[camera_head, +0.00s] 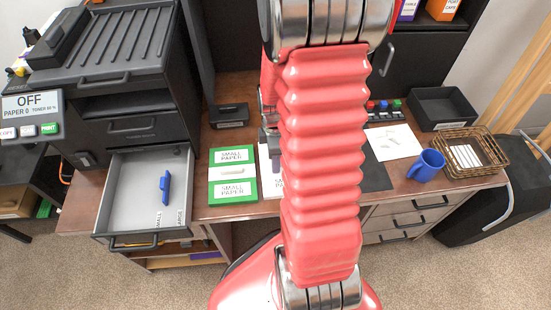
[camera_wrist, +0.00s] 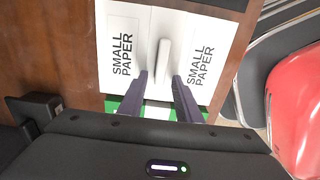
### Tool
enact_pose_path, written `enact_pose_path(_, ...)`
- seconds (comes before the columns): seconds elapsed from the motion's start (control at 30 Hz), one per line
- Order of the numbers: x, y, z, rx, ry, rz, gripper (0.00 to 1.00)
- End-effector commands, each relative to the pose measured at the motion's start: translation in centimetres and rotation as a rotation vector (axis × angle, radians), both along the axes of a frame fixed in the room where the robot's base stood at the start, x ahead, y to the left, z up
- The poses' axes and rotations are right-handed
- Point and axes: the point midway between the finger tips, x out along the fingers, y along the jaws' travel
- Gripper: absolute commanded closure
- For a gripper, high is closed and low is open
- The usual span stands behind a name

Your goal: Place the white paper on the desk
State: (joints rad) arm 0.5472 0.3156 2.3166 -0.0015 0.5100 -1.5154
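The white paper pack (camera_wrist: 150,25), printed SMALL PAPER twice, fills the upper middle of the wrist view, with a raised white handle (camera_wrist: 163,62) along its middle. In the head view only a strip of the white pack (camera_head: 268,180) shows, on the brown desk (camera_head: 240,212); my red arm hides the rest. My gripper (camera_wrist: 160,80) is open, its two dark fingers pointing at the pack, one on each side of the handle's near end. A gap shows between fingers and handle; I cannot tell how far above it they are. The head view mostly hides my gripper.
A green-edged small paper pack (camera_head: 233,188) lies left of the white one. Left stands a printer (camera_head: 120,50) reading OFF, its drawer (camera_head: 140,190) open with a blue piece inside. Right are a loose sheet (camera_head: 394,142), blue mug (camera_head: 427,165), wire basket (camera_head: 492,172) and black tray (camera_head: 442,105).

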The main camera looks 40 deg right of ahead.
Motion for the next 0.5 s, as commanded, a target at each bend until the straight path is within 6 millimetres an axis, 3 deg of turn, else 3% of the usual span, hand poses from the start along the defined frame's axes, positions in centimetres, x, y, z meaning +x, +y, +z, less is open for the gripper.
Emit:
enact_pose_path(0.27,0.1,-0.1,2.0,-0.002,-0.003,0.000,0.69)
enact_pose_path(0.5,0.1,0.0,5.2,-0.003,-0.004,0.000,0.69)
